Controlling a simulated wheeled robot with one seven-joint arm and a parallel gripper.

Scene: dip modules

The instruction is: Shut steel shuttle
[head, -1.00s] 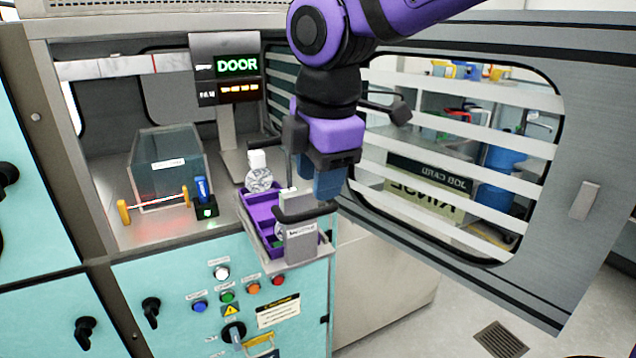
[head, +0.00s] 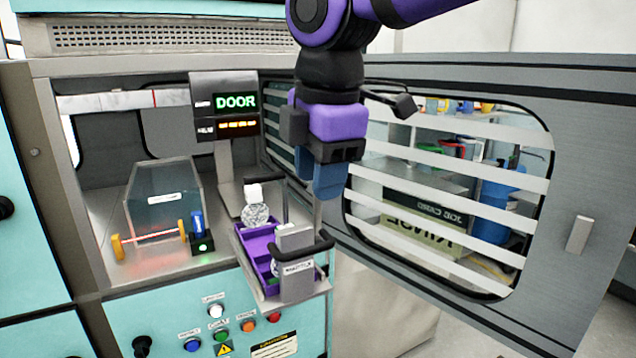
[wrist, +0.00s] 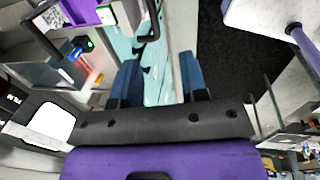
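The steel shuttle (head: 297,281) sticks out of the cabinet opening, with a purple tray (head: 262,247) in it and a black bar handle (head: 305,250) on its front. A round, white-topped item stands at its back. My gripper (head: 330,181) points down above and slightly right of the handle, apart from it in the picture. In the wrist view, my gripper's (wrist: 161,80) two blue fingers are spread with nothing held between them. The purple tray (wrist: 88,10) and a black handle (wrist: 151,20) show at the top left there.
A louvred door (head: 440,215) stands open on the right. A display (head: 224,110) reads DOOR in green. Left of the shuttle are a clear box (head: 163,200), a red-lit bar between yellow posts, and a blue piece. Buttons (head: 215,312) line the front panel below.

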